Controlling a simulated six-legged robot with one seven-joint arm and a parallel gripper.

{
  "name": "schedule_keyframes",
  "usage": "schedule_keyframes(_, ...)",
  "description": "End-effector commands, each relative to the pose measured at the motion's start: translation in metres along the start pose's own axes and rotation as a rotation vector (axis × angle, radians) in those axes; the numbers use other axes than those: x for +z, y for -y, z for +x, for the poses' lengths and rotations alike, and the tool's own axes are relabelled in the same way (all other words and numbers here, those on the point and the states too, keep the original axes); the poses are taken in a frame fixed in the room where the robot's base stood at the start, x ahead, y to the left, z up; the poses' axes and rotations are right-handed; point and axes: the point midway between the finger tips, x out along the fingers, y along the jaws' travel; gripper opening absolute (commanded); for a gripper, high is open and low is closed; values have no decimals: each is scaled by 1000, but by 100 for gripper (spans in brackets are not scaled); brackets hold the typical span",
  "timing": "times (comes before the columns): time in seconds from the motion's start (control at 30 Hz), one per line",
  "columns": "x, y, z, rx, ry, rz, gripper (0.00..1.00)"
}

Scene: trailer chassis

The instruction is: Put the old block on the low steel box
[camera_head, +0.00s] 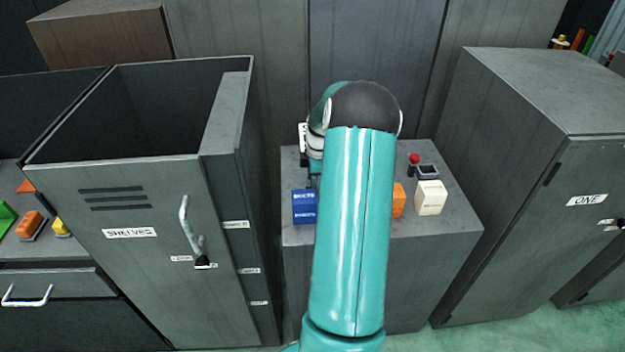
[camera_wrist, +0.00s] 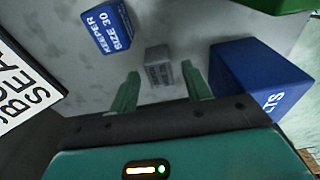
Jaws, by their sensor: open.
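The low steel box (camera_head: 445,222) stands in the middle of the head view, partly covered by my arm. In the wrist view a small grey block (camera_wrist: 158,68) with faint lettering sits on a pale grey surface beyond my gripper (camera_wrist: 160,82), roughly in line with the gap between the two green fingers. It may be the old block, but I cannot read its label. The fingers are apart with nothing seen between them. In the head view my arm hides most of the gripper and the grey block does not show.
A blue box (camera_head: 304,206), an orange block (camera_head: 398,200), a cream block (camera_head: 430,197) and a red-knobbed device (camera_head: 414,160) stand on the steel box. In the wrist view a blue keeper block (camera_wrist: 109,27) and large blue box (camera_wrist: 255,78) flank the grey block. Cabinets stand both sides.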

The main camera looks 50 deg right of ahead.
Motion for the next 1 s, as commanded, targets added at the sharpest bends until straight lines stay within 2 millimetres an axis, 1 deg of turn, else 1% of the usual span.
schedule_keyframes(0.13,0,-1,-8,3,0,0,48)
schedule_keyframes(0.23,0,-1,-22,3,0,0,48)
schedule_keyframes(0.5,0,-1,-81,6,1,0,48)
schedule_keyframes(0.6,0,0,-100,3,0,1,48)
schedule_keyframes(0.7,0,-1,-113,3,0,1,48)
schedule_keyframes(0.83,0,0,-122,1,0,0,48)
schedule_keyframes(1.0,0,0,-124,0,0,0,48)
